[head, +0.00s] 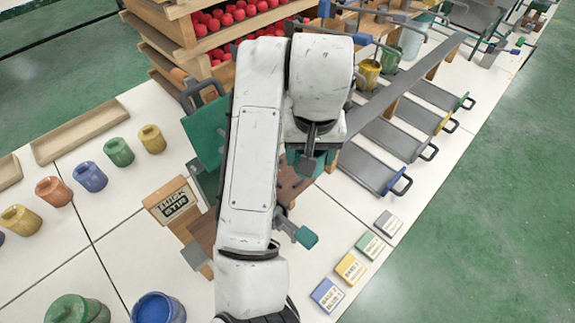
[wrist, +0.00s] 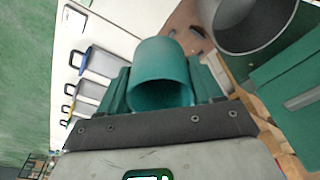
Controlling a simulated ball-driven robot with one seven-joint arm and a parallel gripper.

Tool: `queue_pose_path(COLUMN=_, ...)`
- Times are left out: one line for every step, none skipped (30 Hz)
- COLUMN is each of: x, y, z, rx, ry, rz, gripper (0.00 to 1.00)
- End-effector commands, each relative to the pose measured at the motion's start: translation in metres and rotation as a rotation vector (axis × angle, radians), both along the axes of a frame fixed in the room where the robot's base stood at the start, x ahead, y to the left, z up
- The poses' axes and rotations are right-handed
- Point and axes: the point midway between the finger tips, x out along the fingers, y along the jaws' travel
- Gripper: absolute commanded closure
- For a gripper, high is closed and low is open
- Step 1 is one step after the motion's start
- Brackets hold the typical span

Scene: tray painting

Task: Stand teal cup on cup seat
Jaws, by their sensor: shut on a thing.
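In the wrist view my gripper (wrist: 160,96) is shut on the teal cup (wrist: 161,74), with a teal finger on each side of it. The cup's open rim faces the camera. In the head view my white arm covers most of the gripper and cup. A brown wooden surface (head: 291,190) shows below the arm there. It also shows beyond the cup in the wrist view (wrist: 187,22), with dark spots on it. I cannot tell which part is the cup seat, or how far the cup is from that surface.
A grey round vessel (wrist: 256,22) and a teal panel (wrist: 292,75) are close right of the cup in the wrist view. A "THICK STIR" sign (head: 172,203) stands left of my arm. Several coloured cups (head: 90,177) stand further left. Grey trays (head: 366,168) lie at right.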

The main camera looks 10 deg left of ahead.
Motion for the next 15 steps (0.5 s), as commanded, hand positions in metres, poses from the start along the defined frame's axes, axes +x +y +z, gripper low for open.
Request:
queue_pose_path(x=0.007, y=0.004, z=-0.008, rx=-0.003, ry=0.000, rz=0.001, gripper=0.65)
queue_pose_path(x=0.011, y=0.008, z=-0.011, rx=-0.002, ry=0.000, rz=0.002, gripper=0.65)
queue_pose_path(x=0.015, y=0.012, z=-0.013, rx=-0.003, ry=0.001, rz=0.001, gripper=0.65)
queue_pose_path(x=0.018, y=0.015, z=-0.017, rx=-0.003, ry=0.002, rz=0.000, gripper=0.65)
queue_pose_path(x=0.020, y=0.017, z=-0.023, rx=-0.003, ry=0.000, rz=0.001, gripper=0.65)
queue_pose_path(x=0.023, y=0.020, z=-0.028, rx=-0.003, ry=0.000, rz=0.000, gripper=0.65)
queue_pose_path(x=0.025, y=0.022, z=-0.032, rx=-0.003, ry=0.000, rz=0.001, gripper=0.65)
queue_pose_path(x=0.027, y=0.024, z=-0.036, rx=-0.004, ry=0.002, rz=-0.002, gripper=0.65)
queue_pose_path(x=0.030, y=0.029, z=-0.035, rx=-0.002, ry=0.002, rz=0.002, gripper=0.65)
queue_pose_path(x=0.032, y=0.032, z=-0.038, rx=-0.001, ry=0.004, rz=0.001, gripper=0.65)
queue_pose_path(x=0.034, y=0.034, z=-0.042, rx=-0.001, ry=0.003, rz=0.001, gripper=0.65)
queue_pose_path(x=0.037, y=0.037, z=-0.046, rx=-0.001, ry=0.003, rz=0.001, gripper=0.65)
queue_pose_path(x=0.039, y=0.038, z=-0.049, rx=0.001, ry=0.002, rz=0.001, gripper=0.65)
queue_pose_path(x=0.041, y=0.040, z=-0.052, rx=-0.001, ry=0.003, rz=0.001, gripper=0.65)
queue_pose_path(x=0.043, y=0.042, z=-0.055, rx=0.001, ry=0.001, rz=0.001, gripper=0.65)
